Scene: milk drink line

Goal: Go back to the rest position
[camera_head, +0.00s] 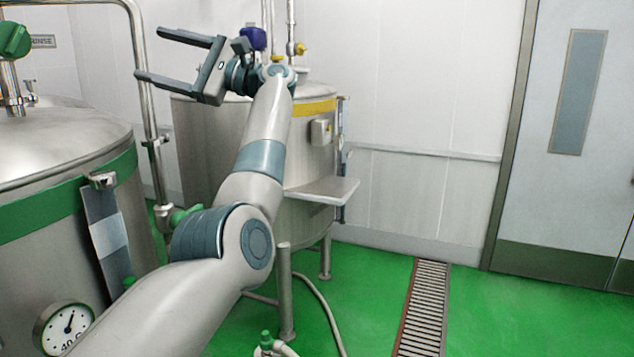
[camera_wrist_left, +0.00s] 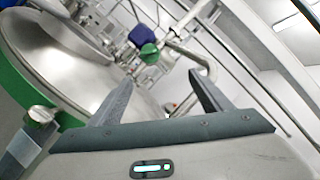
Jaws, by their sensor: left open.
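My left gripper (camera_head: 148,55) is raised in the upper left of the head view, in front of the rear steel tank (camera_head: 215,135). Its two fingers are spread apart and point left, with nothing between them. In the left wrist view, the two fingers of the left gripper (camera_wrist_left: 160,95) stand apart and empty, with a green valve knob (camera_wrist_left: 149,51) and pipes seen beyond them. My left arm reaches up from the bottom of the head view. My right gripper shows in neither view.
A steel tank with a green band (camera_head: 75,205) and a dial gauge (camera_head: 66,328) stands at left. A small shelf (camera_head: 322,190) juts from the rear tank. A hose (camera_head: 325,310) lies on the green floor (camera_head: 520,315). A floor drain (camera_head: 425,305) and a door (camera_head: 570,150) are at right.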

